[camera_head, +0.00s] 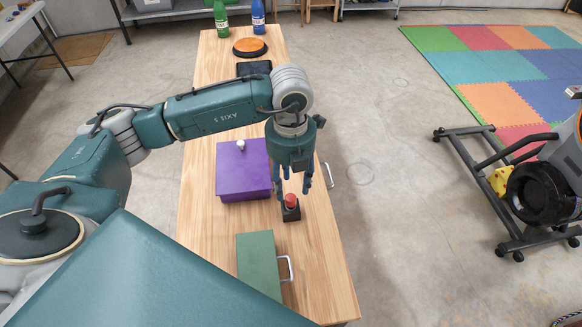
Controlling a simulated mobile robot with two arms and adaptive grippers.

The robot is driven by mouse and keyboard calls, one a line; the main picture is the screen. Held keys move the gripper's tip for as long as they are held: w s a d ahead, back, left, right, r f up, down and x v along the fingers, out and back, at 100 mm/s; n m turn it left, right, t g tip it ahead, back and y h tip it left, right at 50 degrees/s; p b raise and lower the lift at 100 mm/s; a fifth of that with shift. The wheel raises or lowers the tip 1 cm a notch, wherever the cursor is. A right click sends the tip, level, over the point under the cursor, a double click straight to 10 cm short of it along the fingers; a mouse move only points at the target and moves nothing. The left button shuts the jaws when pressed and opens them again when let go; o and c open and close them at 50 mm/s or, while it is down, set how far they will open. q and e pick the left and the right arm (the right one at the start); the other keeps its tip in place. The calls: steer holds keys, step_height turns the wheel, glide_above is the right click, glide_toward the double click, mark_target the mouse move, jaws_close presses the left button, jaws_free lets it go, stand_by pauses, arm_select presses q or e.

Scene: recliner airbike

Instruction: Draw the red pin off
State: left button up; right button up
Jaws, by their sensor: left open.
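A small red knob-like piece (291,199), which looks like the red pin, sits on a small black base (291,213) on the wooden table. My left gripper (293,188) points down just above and behind the red piece, with its blue fingers apart. From this view I cannot tell whether a finger touches it. Nothing shows between the fingers except the red piece near their tips. My right gripper is not in view.
A purple box (240,172) with a pale knob stands left of the red piece. A green box (257,262) with a metal handle (286,268) is nearer. Two bottles and an orange disc (249,46) are at the table's far end. Bare wood (325,245) lies right of the black base.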

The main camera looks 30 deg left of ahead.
mark_target(291, 197)
arm_select(q)
step_height(291, 197, down, 6)
steer(key=shift+w+r+p, duration=0.1)
steer(key=shift+p, duration=0.5)
steer(key=shift+f, duration=0.65)
steer(key=shift+c, duration=0.8)
jaws_close()
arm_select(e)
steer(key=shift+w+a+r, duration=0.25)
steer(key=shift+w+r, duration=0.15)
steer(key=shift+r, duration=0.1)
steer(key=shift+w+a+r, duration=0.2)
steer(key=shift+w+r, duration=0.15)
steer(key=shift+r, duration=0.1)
